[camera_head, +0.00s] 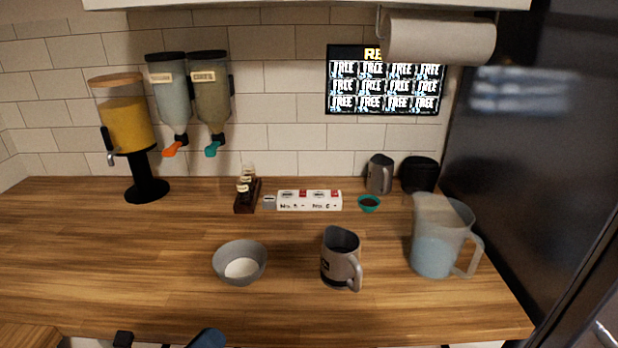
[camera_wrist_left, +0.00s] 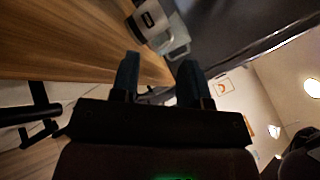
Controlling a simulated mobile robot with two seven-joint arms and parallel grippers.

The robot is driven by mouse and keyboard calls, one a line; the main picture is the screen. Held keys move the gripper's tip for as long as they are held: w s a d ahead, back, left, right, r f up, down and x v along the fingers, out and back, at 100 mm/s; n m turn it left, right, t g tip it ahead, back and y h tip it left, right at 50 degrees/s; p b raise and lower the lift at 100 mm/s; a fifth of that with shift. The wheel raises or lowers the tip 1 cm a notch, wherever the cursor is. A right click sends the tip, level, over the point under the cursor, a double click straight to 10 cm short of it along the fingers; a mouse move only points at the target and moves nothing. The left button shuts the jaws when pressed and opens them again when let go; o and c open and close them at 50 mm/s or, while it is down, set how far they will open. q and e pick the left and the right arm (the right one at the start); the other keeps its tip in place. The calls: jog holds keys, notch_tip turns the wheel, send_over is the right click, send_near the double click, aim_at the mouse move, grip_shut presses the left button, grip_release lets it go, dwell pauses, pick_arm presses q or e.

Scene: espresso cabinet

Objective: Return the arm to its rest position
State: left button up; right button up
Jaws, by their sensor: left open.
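My left gripper (camera_wrist_left: 158,72) is open in the left wrist view, with its two dark blue fingers apart and nothing between them. In the head view only a blue part of it (camera_head: 207,339) shows at the bottom edge, in front of the counter's front edge; the rest of my left arm is cut off. It is clear of everything on the counter. My right gripper is not in view.
The wooden counter (camera_head: 150,295) holds a grey bowl (camera_head: 240,277) with white contents, a grey mug (camera_head: 340,262) and a clear pitcher (camera_head: 436,250) near its front. A dark tall panel (camera_head: 530,130) bounds the right. The front left is clear.

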pick_arm(q)
jog(key=s+a+f+n+y, duration=0.3)
jog(key=a+f+n+y, duration=0.75)
jog(key=n, duration=1.05)
jog(key=s+a+f+n+g+y, duration=0.1)
jog(key=s+f+n+g, duration=0.4)
jog(key=s+f+n, duration=0.3)
notch_tip(320, 180, down, 3)
jog(key=n, duration=0.3)
jog(key=shift+y, duration=0.35)
jog(key=shift+r, duration=0.1)
